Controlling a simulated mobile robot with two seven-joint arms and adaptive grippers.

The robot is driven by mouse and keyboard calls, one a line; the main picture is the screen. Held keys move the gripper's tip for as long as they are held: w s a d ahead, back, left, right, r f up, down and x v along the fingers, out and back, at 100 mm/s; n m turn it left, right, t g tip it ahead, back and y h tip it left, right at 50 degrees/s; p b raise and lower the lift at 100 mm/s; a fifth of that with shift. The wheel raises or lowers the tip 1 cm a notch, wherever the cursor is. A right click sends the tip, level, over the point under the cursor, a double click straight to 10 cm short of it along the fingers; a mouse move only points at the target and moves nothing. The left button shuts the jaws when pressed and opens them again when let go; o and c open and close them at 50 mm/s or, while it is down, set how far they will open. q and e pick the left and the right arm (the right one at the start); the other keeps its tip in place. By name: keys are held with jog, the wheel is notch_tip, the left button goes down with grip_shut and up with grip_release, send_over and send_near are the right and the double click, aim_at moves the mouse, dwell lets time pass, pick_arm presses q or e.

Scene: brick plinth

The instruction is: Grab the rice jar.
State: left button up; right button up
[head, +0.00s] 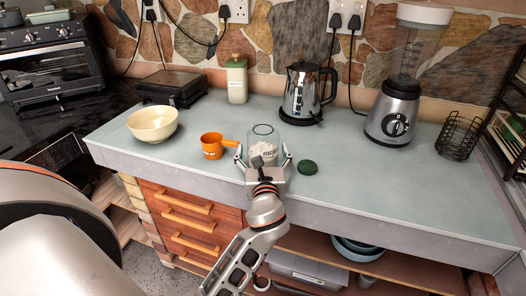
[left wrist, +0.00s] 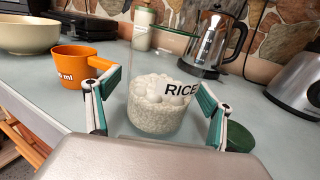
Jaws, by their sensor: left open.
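The rice jar (head: 263,137) is a clear glass jar without a lid, standing upright on the grey-blue counter. In the left wrist view the rice jar (left wrist: 158,97) is partly filled with white grains and rounder white lumps, and its side reads "RICE". My left gripper (head: 263,158) is at the front of the jar, its fingers spread to either side. In the left wrist view my left gripper (left wrist: 155,100) is open, with a finger at each side of the jar. I cannot tell if the fingers touch the glass. My right gripper is not in view.
An orange measuring cup (head: 212,146) stands close left of the jar, and a dark green lid (head: 307,167) lies close right. A cream bowl (head: 153,124), green-lidded canister (head: 237,80), kettle (head: 303,93) and blender (head: 393,110) stand around. The right counter front is clear.

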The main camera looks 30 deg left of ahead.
pick_arm(q)
jog(key=c, duration=1.7)
jog(key=shift+r, duration=0.1)
jog(key=shift+c, duration=0.4)
jog(key=shift+r, duration=0.1)
